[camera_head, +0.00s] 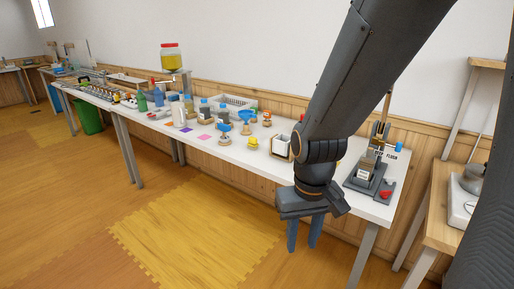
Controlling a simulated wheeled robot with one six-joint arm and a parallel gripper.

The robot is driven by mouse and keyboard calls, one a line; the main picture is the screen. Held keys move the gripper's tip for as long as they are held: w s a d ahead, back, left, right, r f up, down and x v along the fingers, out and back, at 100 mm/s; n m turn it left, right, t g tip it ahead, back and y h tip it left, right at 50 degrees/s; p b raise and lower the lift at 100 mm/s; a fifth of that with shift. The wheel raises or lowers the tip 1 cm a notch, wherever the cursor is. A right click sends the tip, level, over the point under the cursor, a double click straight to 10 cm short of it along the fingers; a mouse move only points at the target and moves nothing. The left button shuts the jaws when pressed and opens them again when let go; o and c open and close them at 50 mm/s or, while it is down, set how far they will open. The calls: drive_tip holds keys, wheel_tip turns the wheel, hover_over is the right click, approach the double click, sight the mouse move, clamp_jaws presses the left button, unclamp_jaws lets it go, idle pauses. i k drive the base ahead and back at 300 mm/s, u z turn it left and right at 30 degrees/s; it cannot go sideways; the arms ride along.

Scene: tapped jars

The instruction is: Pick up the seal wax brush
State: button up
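I cannot make out a seal wax brush for certain; the small items on the table are too small to tell apart, and my arm hides part of the table. My gripper (303,246) points down in front of the long white table (232,151), beyond its front edge and over the floor. Its two blue-grey fingers are apart with nothing between them.
Blue-topped pieces on wooden bases (224,128) and a yellow item (252,143) stand left of my arm. A dark grey fixture (368,175) and a red item (386,194) are at the right end. A green bin (88,116) stands far left. The front floor is clear.

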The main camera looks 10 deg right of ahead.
sight(253, 145)
drive_tip(key=z, duration=0.25)
drive_tip(key=k, duration=0.25)
drive_tip(key=u, duration=1.1)
drive_tip(key=i, duration=1.95)
drive_tip(key=z, duration=1.2)
drive_tip(key=i, duration=0.65)
drive_tip(key=z, duration=0.65)
